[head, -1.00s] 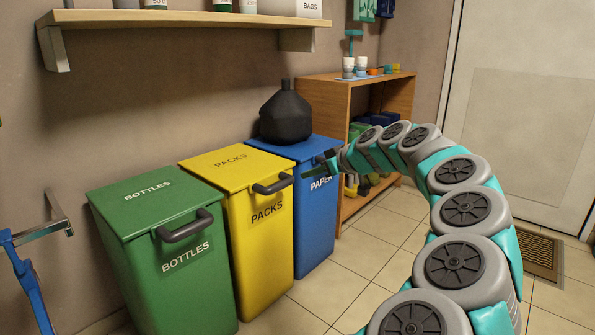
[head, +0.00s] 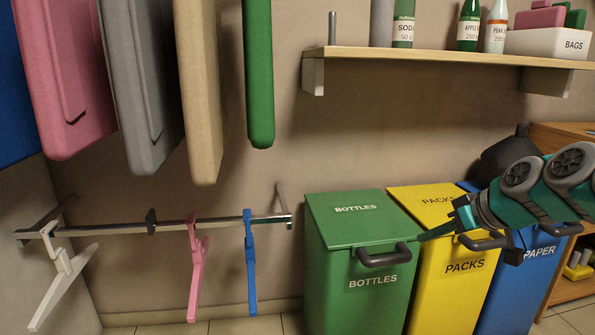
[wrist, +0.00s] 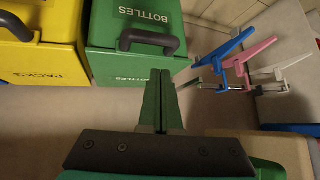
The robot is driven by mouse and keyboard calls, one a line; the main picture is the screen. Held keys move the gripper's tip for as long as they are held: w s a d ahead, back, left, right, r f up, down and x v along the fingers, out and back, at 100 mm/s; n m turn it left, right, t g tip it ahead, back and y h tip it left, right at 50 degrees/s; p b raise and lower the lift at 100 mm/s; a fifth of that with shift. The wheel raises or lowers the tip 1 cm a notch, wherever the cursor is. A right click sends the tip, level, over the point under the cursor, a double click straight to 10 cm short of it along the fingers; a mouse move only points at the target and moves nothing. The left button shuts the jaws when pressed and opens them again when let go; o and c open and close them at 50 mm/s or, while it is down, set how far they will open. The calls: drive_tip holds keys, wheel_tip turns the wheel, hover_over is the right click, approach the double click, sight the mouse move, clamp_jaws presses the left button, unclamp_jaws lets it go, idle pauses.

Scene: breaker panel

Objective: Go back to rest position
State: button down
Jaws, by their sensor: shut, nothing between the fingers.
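My gripper (head: 430,235) is at the right in the head view, in front of the yellow bin, with its green fingers pointing left toward the handle of the green bin. The fingers are closed together with nothing between them. In the wrist view my gripper (wrist: 160,76) shows its two fingers side by side, over the lower front of the green bin as seen from there. I cannot tell how far the tips are from the bin.
The green BOTTLES bin (head: 350,290), yellow PACKS bin (head: 437,300) and blue PAPER bin (head: 515,290) stand in a row. A wall shelf (head: 440,58) holds bottles above them. A rail (head: 110,228) with white, pink and blue hangers is at left. Several coloured cases (head: 200,90) hang above it.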

drive_tip(key=s+a+f+g+p, duration=0.1)
drive_tip(key=s+a+g+p, duration=0.1)
drive_tip(key=s+a, duration=0.45)
drive_tip(key=s+a+f+g+p, duration=0.15)
drive_tip(key=s+a, duration=0.25)
drive_tip(key=a, duration=0.5)
drive_tip(key=s+f+m+g+h+p, duration=0.2)
drive_tip(key=s+f+g, duration=0.1)
drive_tip(key=s, duration=0.7)
drive_tip(key=s+a+f+m+g+h+p, duration=0.1)
drive_tip(key=s+f+g+h, duration=0.1)
drive_tip(key=s, duration=0.8)
wheel_tip(320, 180, down, 2)
drive_tip(key=shift+s+f+m+g+p, duration=0.2)
drive_tip(key=shift+m+g+p, duration=0.2)
drive_tip(key=shift+g, duration=0.15)
